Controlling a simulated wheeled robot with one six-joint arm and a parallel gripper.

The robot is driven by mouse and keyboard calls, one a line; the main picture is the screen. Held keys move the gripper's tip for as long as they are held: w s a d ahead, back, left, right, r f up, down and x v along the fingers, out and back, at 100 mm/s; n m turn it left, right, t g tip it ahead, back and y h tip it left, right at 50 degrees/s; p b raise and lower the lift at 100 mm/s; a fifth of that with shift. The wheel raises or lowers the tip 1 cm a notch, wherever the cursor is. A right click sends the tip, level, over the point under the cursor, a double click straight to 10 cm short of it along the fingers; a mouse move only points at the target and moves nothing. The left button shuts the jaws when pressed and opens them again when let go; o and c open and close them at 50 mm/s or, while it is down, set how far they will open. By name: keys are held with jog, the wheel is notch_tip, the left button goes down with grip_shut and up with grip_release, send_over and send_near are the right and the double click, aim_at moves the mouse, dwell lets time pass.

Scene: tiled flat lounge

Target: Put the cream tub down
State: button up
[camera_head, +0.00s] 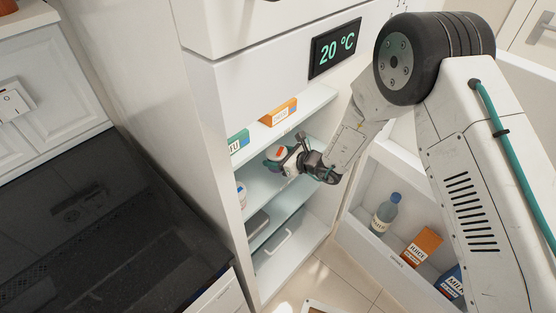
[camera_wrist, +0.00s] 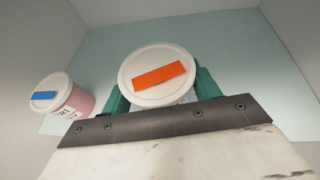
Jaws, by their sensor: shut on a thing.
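The cream tub (camera_wrist: 136,91) is a round tub with a white lid and an orange label on it. It also shows in the head view (camera_head: 275,153), inside the open fridge at the middle shelf level. My gripper (camera_head: 282,160) reaches in from the right and is shut on it, with teal fingers on both sides of the tub in the wrist view (camera_wrist: 160,93). The tub's body is mostly hidden behind the lid and the gripper. I cannot tell whether its base touches the shelf (camera_head: 262,186).
Another tub (camera_wrist: 70,98), pinkish with a blue label on its lid, stands to the left. Boxes, one orange (camera_head: 279,112) and one green (camera_head: 237,141), stand on the shelf above. The open fridge door holds a bottle (camera_head: 385,214), a juice carton (camera_head: 421,246) and a milk carton (camera_head: 449,284).

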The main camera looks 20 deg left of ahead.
jog(key=shift+w+a, duration=0.1)
jog(key=shift+w, duration=0.55)
jog(key=shift+w+f, duration=0.15)
jog(key=shift+f, duration=0.8)
jog(key=shift+w+f, duration=0.15)
jog(key=shift+f, duration=0.75)
jog(key=shift+f, duration=0.1)
jog(key=o, duration=1.1)
